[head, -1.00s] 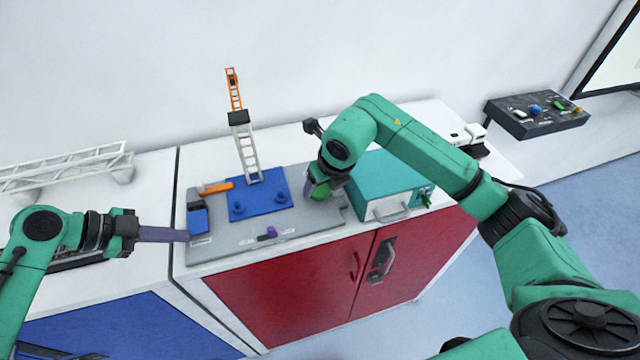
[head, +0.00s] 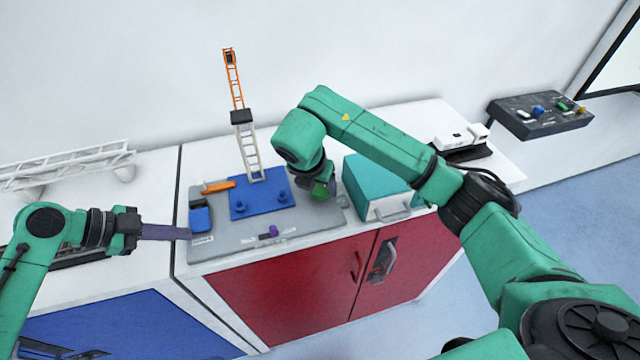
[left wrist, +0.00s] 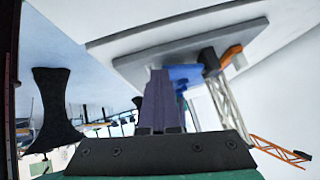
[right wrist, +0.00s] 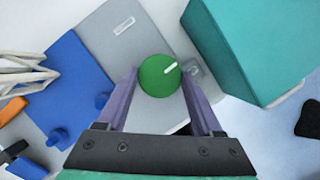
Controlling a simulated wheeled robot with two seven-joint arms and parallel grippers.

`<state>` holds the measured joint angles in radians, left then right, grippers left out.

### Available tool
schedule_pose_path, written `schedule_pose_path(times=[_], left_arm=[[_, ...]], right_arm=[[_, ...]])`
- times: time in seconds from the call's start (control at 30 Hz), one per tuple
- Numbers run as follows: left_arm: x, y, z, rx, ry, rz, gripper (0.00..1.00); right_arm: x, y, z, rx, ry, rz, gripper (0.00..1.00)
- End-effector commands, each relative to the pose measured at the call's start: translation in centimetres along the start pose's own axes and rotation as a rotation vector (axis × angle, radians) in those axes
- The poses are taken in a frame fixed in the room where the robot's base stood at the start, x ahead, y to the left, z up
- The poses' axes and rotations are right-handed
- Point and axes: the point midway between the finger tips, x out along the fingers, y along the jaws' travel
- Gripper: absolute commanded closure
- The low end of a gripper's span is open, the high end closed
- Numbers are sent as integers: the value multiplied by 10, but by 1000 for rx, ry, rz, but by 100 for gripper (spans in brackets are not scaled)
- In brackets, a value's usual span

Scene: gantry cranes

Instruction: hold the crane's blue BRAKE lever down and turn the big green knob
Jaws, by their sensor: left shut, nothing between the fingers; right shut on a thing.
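The crane's white lattice tower (head: 248,150) stands on a blue base plate, with an upright orange jib (head: 234,80) above it. The blue BRAKE lever (head: 201,219) is at the left end of the grey panel (head: 225,247). My left gripper (head: 187,234) is shut with nothing between its purple fingers; their tips are at the lever's left edge. The left wrist view shows blue (left wrist: 185,73) just beyond them; contact is unclear. The big green knob (right wrist: 160,76) has a white pointer mark. My right gripper (right wrist: 162,88) is shut on it, one finger each side. In the head view my arm partly hides it.
A teal box (head: 378,185) with a front handle stands right of the knob. A small purple control (head: 269,231) is at the panel's front. A white lattice frame (head: 70,165) lies left. A dark control box (head: 540,116) is at far right.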

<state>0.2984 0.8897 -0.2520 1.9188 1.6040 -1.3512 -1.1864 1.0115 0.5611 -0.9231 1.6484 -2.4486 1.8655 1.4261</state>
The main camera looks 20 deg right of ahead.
Motion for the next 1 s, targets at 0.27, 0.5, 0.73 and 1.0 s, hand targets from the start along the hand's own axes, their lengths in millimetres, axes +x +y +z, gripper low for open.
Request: schedule_pose_path(times=[0.27,0.5,0.73,1.0], left_arm=[[1,1,-2,1,5,2,100],[1,1,-2,1,6,2,100],[1,1,-2,1,6,2,100],[2,1,-2,1,6,2,100]], right_arm=[[-1,4,-2,234,5,-95,88],[-1,6,-1,411,5,-167,88],[0,6,-1,519,5,-213,88],[0,7,-1,570,6,-233,88]])
